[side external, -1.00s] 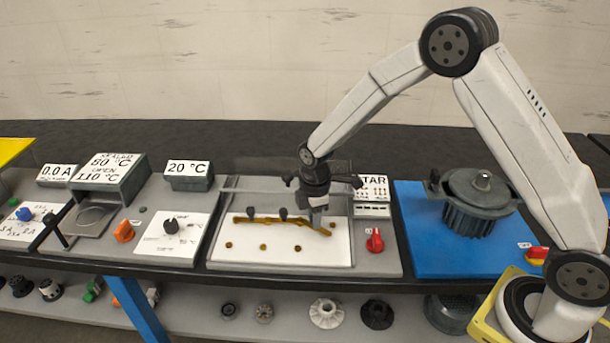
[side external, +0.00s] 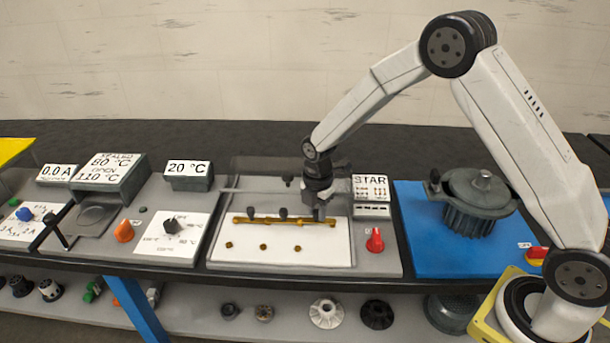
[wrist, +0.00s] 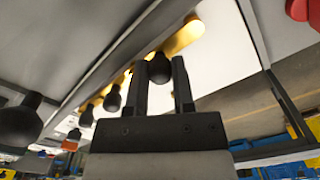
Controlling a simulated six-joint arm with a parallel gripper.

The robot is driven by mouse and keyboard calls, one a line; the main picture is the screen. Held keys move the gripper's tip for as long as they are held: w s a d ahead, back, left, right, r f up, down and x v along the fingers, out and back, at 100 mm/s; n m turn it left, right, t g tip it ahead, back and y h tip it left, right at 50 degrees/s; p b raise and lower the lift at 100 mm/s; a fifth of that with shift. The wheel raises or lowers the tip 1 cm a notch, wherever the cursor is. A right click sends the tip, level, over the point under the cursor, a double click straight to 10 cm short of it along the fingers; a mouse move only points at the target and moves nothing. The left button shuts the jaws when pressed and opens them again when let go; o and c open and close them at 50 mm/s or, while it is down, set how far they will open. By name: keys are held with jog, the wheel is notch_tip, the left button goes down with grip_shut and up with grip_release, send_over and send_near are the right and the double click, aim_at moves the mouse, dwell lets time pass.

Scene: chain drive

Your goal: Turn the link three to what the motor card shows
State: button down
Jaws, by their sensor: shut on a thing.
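The terminal board (side external: 270,260) is white, with brass links in a row along its back, each with a black knob. Link three (side external: 329,222) is the rightmost; in the wrist view its brass end (wrist: 187,35) shows beyond the jaws. My gripper (side external: 318,212) is shut on its black knob, which sits between the fingertips (wrist: 158,75) in the wrist view. Link three now lies in line with link one (side external: 243,220) and link two (side external: 275,222). The motor card (side external: 370,187) reads STAR, with a small diagram too fine to read.
Several brass studs (side external: 263,247) stand bare along the front of the board. A red knob (side external: 375,240) is to the right, and a dark motor (side external: 470,205) stands on a blue mat (side external: 420,250).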

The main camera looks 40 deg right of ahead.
aim_at(317, 210)
jog(key=shift+c, duration=2.3)
grip_release()
jog(key=shift+r, duration=3.9)
jog(key=shift+s, duration=0.1)
jog(key=s+d+r+m+t, duration=0.1)
jog(key=s+m+t, duration=0.1)
jog(key=s+m, duration=1.7)
jog(key=shift+d+r+m+t, duration=0.2)
jog(key=shift+d+m+t, duration=0.15)
jog(key=shift+m, duration=0.15)
